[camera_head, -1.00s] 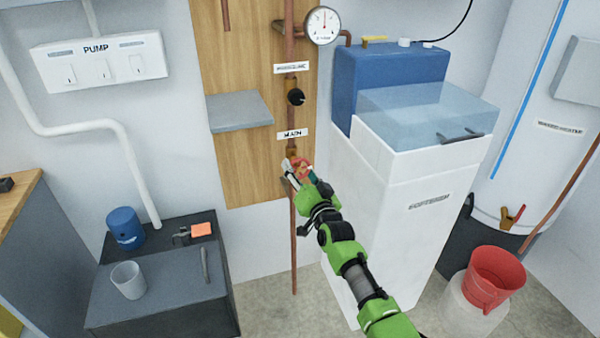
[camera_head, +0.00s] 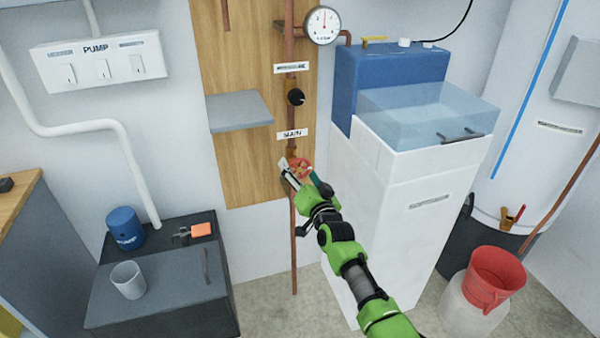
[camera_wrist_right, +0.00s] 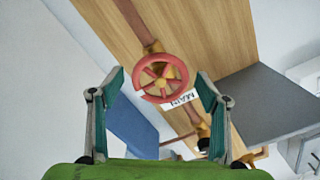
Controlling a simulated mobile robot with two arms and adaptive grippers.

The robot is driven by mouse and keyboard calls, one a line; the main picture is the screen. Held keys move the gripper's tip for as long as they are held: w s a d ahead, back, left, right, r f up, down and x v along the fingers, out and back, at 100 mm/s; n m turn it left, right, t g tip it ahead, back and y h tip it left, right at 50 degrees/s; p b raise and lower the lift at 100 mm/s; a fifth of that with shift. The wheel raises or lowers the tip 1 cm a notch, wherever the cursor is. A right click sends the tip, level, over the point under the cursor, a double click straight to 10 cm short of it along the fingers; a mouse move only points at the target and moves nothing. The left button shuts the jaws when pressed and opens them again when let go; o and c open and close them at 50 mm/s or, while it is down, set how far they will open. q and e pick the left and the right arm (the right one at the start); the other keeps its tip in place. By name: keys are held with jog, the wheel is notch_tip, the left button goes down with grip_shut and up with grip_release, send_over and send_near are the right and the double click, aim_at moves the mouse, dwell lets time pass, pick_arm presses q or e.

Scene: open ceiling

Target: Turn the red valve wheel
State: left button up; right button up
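The red valve wheel (camera_head: 302,168) sits on the copper pipe just below the MAIN label (camera_head: 293,134), partly hidden by my gripper in the head view. In the right wrist view the wheel (camera_wrist_right: 160,82) shows nearly face-on with its spokes and a yellowish hub. My right gripper (camera_head: 305,178) is at the wheel. Its fingers are spread, one to each side of the wheel in the wrist view (camera_wrist_right: 160,77), with visible gaps between them and the rim. How far the fingertips reach in depth is unclear. My left gripper is not in view.
A black knob (camera_head: 296,97) and a gauge (camera_head: 322,25) are on the pipe above. A grey shelf (camera_head: 239,110) juts out at left of the pipe. The white softener cabinet (camera_head: 400,220) stands close at right. A red bucket (camera_head: 495,280) is farther right.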

jog(key=v, duration=1.2)
dwell(0.3)
